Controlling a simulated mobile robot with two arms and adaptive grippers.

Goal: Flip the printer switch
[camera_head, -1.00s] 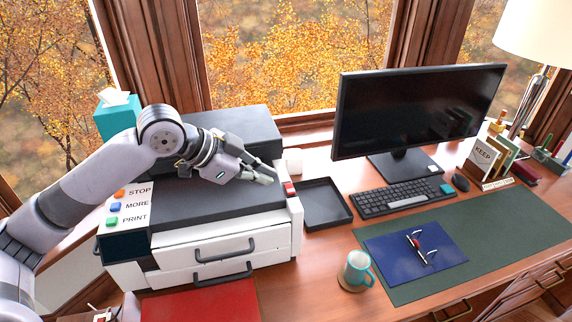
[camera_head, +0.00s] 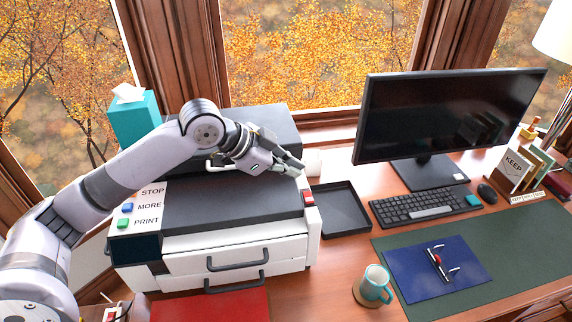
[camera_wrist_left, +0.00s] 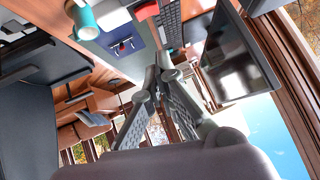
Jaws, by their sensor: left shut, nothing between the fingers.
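The printer (camera_head: 240,245) is a white and black machine on the left part of the desk, with two drawers on its front. Its red switch (camera_head: 309,198) sits on the right edge of the printer's top, and its exact tilt is too small to tell. My left gripper (camera_head: 300,169) is shut and empty. In the head view its fingertips appear just behind the switch, apart from it. My right gripper is not in view.
A black tray (camera_head: 345,208) lies right of the printer, with the monitor (camera_head: 445,115) and keyboard (camera_head: 425,204) beyond. A teal mug (camera_head: 373,286) stands near the front. A tissue box (camera_head: 134,118) stands behind my left arm. STOP, MORE and PRINT labels mark the printer's left side.

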